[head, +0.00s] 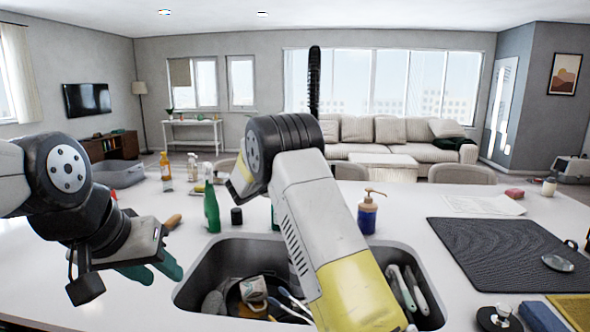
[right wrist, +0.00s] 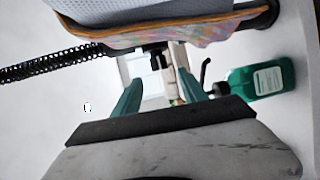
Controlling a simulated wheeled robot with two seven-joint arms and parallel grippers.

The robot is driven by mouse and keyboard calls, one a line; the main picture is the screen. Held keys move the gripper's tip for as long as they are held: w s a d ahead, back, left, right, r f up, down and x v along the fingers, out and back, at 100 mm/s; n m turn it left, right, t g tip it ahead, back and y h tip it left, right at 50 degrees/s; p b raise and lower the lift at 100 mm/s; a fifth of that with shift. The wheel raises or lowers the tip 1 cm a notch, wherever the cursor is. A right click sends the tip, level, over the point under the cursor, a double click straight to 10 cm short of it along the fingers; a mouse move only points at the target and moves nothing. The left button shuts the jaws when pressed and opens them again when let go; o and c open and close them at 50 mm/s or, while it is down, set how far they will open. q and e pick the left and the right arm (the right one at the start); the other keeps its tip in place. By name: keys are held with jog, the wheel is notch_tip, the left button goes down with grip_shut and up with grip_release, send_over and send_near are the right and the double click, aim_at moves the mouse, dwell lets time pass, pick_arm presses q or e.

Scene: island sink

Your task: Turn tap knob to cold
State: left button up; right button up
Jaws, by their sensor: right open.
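The tap's black coiled hose (head: 314,80) rises behind the sink in the head view. It runs in from the left in the right wrist view (right wrist: 50,66). The tap's base is hidden behind my right arm in the head view. I cannot make out the knob for sure; a small dark part (right wrist: 157,56) shows just beyond my right fingers. My right gripper (right wrist: 158,92) is open, its green fingers apart; it is hidden by the arm in the head view. My left gripper (head: 160,272) is open and empty over the counter, left of the sink.
The sink (head: 205,262) holds dishes and cutlery. A green bottle (right wrist: 260,80) is close right of my right fingers. A dark mat (head: 500,250) lies at right.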

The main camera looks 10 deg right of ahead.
jog(key=x, duration=0.8)
jog(key=shift+c, duration=0.2)
grip_shut()
